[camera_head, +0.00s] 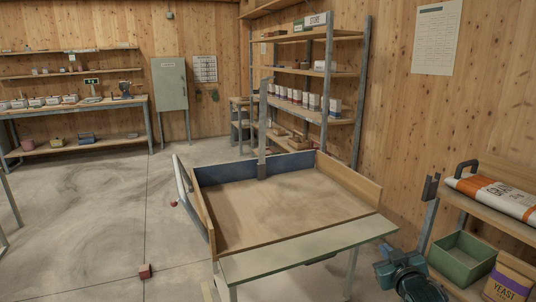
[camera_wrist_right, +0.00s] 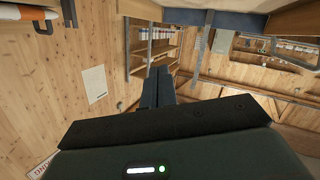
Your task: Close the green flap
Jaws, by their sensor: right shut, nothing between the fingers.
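The green flap (camera_head: 305,248) is a long pale-green panel along the near edge of a wooden box (camera_head: 364,181). It lies folded outward, roughly level, leaving the box's near side open. My right gripper (camera_head: 387,252) is at the lower right, just beyond the flap's right end. I cannot make out the flap in that view. My left gripper is not in view.
A dark blue panel (camera_head: 230,170) and an upright grey post (camera_head: 262,130) stand at the box's far side. A curved grey bar (camera_head: 184,183) stands at its left. Shelves with a sack (camera_head: 497,196) and green crate (camera_head: 463,259) are close on the right. The left floor is mostly clear.

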